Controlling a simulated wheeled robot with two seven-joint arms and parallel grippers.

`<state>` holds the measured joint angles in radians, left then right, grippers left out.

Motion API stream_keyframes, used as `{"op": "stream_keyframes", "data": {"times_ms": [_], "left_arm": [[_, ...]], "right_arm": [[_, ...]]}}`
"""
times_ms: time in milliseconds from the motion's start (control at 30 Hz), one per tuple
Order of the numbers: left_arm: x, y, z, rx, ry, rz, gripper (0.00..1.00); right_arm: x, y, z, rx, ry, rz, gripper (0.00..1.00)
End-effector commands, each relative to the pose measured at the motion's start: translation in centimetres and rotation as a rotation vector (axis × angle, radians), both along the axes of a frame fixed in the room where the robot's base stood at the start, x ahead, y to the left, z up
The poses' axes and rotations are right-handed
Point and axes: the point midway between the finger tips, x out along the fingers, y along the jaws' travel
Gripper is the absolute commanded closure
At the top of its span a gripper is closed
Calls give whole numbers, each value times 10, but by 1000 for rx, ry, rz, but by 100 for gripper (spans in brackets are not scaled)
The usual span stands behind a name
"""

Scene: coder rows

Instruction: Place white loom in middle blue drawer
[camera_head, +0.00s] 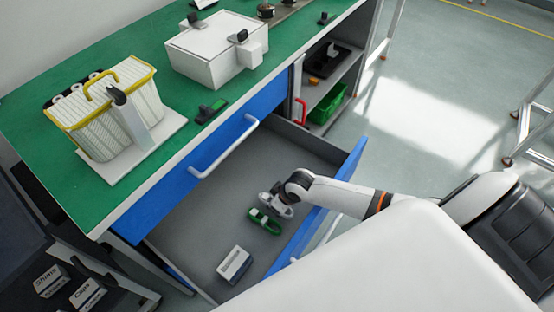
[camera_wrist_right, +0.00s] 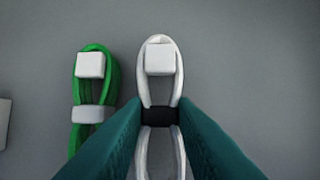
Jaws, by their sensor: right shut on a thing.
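The white loom (camera_wrist_right: 160,58), a looped cable with a white connector and a black band, is between the fingers of my right gripper (camera_wrist_right: 160,118) in the right wrist view. The fingers are closed at its black band. In the head view my right gripper (camera_head: 278,203) is low inside the open blue-fronted drawer (camera_head: 200,238), just above or at its grey floor; the exact gap cannot be told. A green loom (camera_head: 264,221) lies on the drawer floor beside the white one, and also shows in the right wrist view (camera_wrist_right: 80,92). My left gripper is out of view.
A white-and-grey box (camera_head: 234,264) lies in the drawer's near part. A shut blue drawer (camera_head: 200,170) is above. The green worktop (camera_head: 150,52) holds a yellow-trimmed white basket (camera_head: 105,105) and a white box (camera_head: 212,50). A shelf with a green bin (camera_head: 326,106) stands right.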

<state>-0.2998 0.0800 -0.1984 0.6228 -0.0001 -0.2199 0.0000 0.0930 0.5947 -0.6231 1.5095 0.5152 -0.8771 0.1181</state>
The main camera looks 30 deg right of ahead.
Motion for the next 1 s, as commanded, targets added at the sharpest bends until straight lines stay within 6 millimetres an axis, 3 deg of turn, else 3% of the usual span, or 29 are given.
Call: {"op": "stream_keyframes", "data": {"times_ms": [100, 467, 500, 600, 867, 1000], "left_arm": [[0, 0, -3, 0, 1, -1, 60], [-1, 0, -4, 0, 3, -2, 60], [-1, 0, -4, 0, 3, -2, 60], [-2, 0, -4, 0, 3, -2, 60], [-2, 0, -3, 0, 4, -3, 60], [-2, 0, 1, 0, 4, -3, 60]], "right_arm": [[1, 0, -9, 0, -2, 0, 99], [0, 0, -13, 1, -1, -1, 99], [0, 0, -12, 0, -1, 0, 69], [0, 0, -12, 0, -1, 0, 53], [0, 0, -11, 0, -1, 0, 53], [-2, -1, -2, 0, -2, 1, 53]]}}
